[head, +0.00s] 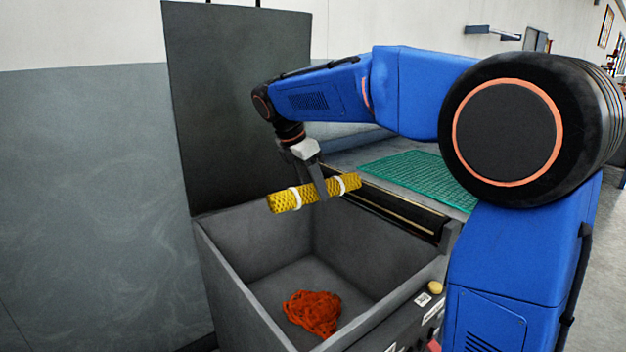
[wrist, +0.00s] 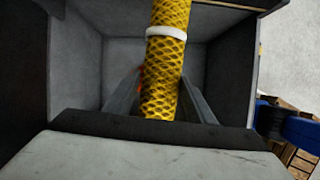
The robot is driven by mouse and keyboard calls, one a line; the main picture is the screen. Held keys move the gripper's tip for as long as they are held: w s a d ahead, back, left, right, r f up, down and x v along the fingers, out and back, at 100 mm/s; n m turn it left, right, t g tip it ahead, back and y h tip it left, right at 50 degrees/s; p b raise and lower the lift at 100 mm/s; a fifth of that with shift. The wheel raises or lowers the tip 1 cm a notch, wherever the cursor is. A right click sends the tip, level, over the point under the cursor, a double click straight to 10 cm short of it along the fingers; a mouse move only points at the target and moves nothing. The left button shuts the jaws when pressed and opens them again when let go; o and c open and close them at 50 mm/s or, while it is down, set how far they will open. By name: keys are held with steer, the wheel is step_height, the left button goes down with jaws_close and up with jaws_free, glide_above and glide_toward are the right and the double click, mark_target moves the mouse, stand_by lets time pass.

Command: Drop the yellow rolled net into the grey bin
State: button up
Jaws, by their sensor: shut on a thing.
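The yellow rolled net (head: 287,200) is a mesh roll with white bands around it. My gripper (head: 322,194) is shut on it near its middle and holds it above the opening of the grey bin (head: 225,262). In the wrist view the yellow rolled net (wrist: 168,60) runs between the two fingers (wrist: 160,108), with the bin's inner walls (wrist: 120,62) below and around it. The roll's lower end is hidden behind the gripper body in the wrist view. The bin is open at the top.
A crumpled orange-red net (head: 313,312) lies on the bin floor. A dark upright panel (head: 240,105) stands behind the bin. A green net (head: 420,178) lies flat on a grey surface to the right. A yellow knob (head: 436,287) is on the bin's front.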

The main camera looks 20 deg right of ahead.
steer(key=o, duration=1.5)
steer(key=shift+o, duration=0.2)
steer(key=shift+f, duration=0.1)
steer(key=v, duration=1.7)
steer(key=shift+r, duration=0.25)
steer(key=shift+a, duration=0.1)
